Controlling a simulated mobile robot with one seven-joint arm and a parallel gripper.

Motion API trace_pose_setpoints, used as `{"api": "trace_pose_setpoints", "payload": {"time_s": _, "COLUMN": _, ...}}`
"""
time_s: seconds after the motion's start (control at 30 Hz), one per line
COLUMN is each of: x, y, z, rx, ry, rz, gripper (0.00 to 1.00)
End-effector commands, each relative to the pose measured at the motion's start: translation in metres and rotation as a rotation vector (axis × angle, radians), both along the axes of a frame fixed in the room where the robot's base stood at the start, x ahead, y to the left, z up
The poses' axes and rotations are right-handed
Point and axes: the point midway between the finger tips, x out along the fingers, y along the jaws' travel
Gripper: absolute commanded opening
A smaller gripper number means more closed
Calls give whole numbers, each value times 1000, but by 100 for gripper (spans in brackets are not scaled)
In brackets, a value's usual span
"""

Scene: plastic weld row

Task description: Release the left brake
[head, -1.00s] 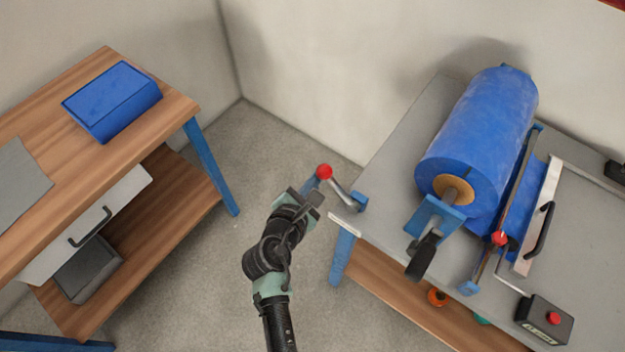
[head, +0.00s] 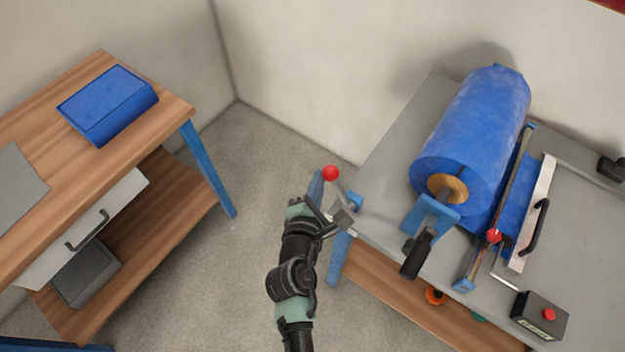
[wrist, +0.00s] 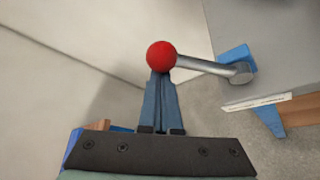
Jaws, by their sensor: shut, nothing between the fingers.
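The left brake is a grey metal lever with a red ball knob (head: 331,173). Its blue pivot bracket (head: 354,202) sits at the left corner of the grey table. The lever points up and left from the bracket. In the wrist view the red ball (wrist: 161,56) is at top centre, with the lever (wrist: 205,68) running right to the blue bracket (wrist: 238,64). My gripper (head: 317,180) is shut and empty, just left of the knob. In the wrist view its blue fingers (wrist: 160,82) end at the ball's lower edge; I cannot tell whether they touch it.
The grey table (head: 395,150) carries a blue film roll (head: 475,125), a second red-knobbed lever (head: 493,236) and a button box (head: 540,316). A wooden bench (head: 165,115) with a blue box (head: 108,104) stands left. Floor between them is open.

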Motion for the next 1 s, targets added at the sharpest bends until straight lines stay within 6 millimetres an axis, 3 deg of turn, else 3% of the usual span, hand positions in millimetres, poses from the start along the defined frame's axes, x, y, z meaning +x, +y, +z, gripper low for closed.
{"api": "trace_pose_setpoints", "payload": {"time_s": 0.53, "x": -22, "y": -32, "z": 19, "rx": 350, "ry": -253, "rz": -6, "gripper": 0}}
{"api": "trace_pose_setpoints", "payload": {"time_s": 1.0, "x": -26, "y": -37, "z": 22, "rx": 342, "ry": -249, "rz": -1, "gripper": 0}}
